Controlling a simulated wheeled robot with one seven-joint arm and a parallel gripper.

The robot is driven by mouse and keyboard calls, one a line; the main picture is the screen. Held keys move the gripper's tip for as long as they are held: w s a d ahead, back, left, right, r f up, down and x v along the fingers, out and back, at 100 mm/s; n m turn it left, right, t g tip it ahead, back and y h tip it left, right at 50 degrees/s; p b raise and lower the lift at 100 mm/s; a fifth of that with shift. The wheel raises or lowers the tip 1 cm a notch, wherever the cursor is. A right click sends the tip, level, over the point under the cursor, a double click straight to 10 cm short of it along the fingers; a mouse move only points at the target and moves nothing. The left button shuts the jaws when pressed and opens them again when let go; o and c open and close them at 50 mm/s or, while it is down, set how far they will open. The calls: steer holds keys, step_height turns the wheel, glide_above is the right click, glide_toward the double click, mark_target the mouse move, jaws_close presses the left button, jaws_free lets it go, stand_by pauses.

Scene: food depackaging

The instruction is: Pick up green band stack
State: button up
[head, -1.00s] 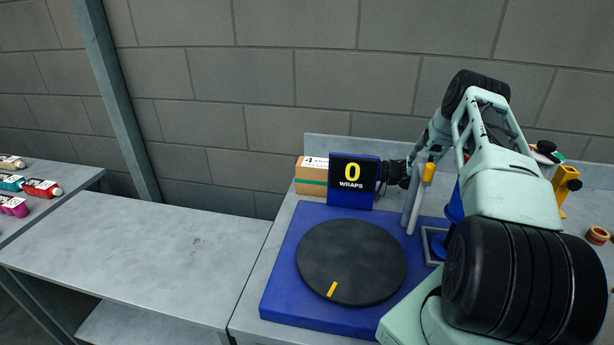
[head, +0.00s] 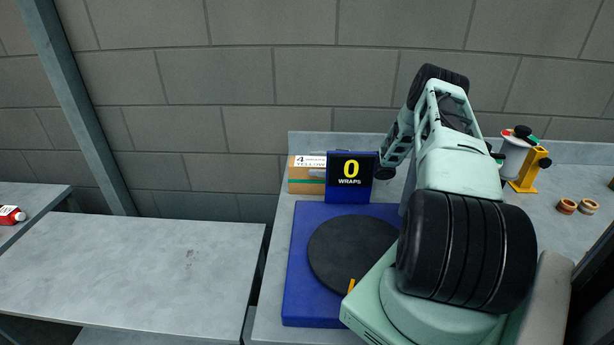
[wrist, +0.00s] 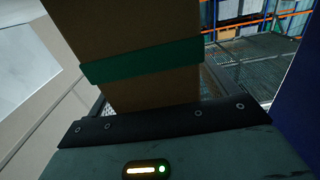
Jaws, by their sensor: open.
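The green band stack is a brown cardboard block standing upright behind the blue counter display. In the head view, the stack (head: 300,186) shows only its left part, with a white label on top; the display hides the rest. In the wrist view, the stack (wrist: 145,30) rises close in front of my gripper, with its green band (wrist: 140,62) across it. My gripper (wrist: 160,120) shows there as a dark edge and grey body below the stack; its fingertips are not clear. In the head view, the gripper is mostly hidden behind the display. It is open.
The blue display (head: 350,178) reading 0 WRAPS stands right in front of the stack. A blue base (head: 303,270) with a black turntable (head: 345,250) lies nearer. A yellow stand (head: 530,172) and tape rolls (head: 567,206) are at right. The left table (head: 130,265) is mostly bare.

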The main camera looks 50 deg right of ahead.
steer(key=c, duration=1.3)
steer(key=shift+r, duration=0.2)
